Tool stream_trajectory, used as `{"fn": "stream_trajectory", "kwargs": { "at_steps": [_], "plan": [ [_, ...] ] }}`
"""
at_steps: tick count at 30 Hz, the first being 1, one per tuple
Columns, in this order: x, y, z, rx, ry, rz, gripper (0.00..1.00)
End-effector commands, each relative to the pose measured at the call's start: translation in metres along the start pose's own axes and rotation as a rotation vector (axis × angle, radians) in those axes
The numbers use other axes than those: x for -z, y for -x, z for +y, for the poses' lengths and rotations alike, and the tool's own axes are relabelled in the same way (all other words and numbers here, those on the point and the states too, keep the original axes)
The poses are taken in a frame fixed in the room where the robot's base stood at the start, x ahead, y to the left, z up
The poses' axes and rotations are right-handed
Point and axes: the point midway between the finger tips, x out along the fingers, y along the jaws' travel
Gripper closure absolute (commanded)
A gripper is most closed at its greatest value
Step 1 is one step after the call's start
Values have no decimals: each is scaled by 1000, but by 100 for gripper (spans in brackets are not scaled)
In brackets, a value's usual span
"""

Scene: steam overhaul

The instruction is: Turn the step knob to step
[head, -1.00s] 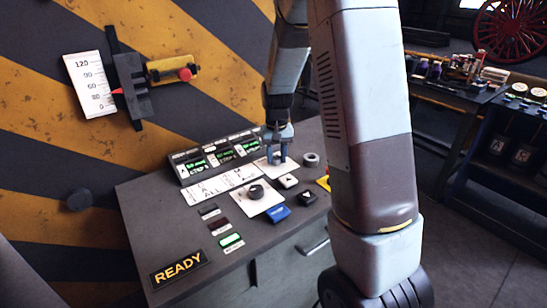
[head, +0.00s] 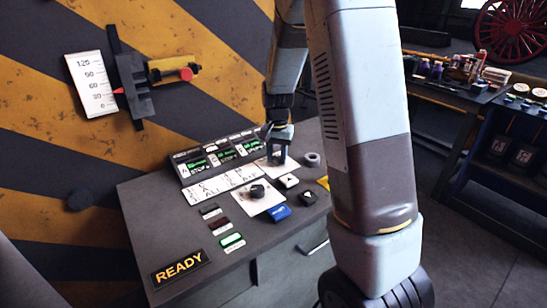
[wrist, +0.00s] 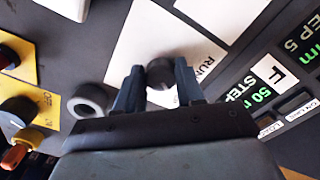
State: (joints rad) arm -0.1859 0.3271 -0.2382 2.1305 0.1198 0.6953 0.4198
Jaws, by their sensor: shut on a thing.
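The step knob (wrist: 160,72) is a small dark round knob on a white plate (wrist: 138,35) with "RUN" printed at its right in the wrist view. My gripper (wrist: 159,78) has one finger on each side of the knob and is shut on it. In the head view my gripper (head: 279,153) points down at the back right of the console, over the white plate (head: 262,163), and hides the knob. The knob's pointer and any "STEP" mark on its plate cannot be made out.
A dark ring-shaped part (head: 311,159) stands close right of my gripper. Another knob (head: 257,192), a blue button (head: 280,213) and several switches lie nearer. A display panel (head: 215,153) stands behind at left. A READY sign (head: 179,269) is at the front left.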

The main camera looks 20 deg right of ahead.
Motion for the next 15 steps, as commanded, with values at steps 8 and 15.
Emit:
{"fn": "stream_trajectory", "kwargs": {
  "at_steps": [8,15],
  "plan": [
    [-2,-2,4,-7,-3,-8,57],
    [-1,-1,2,-4,-1,-4,37]
  ]
}}
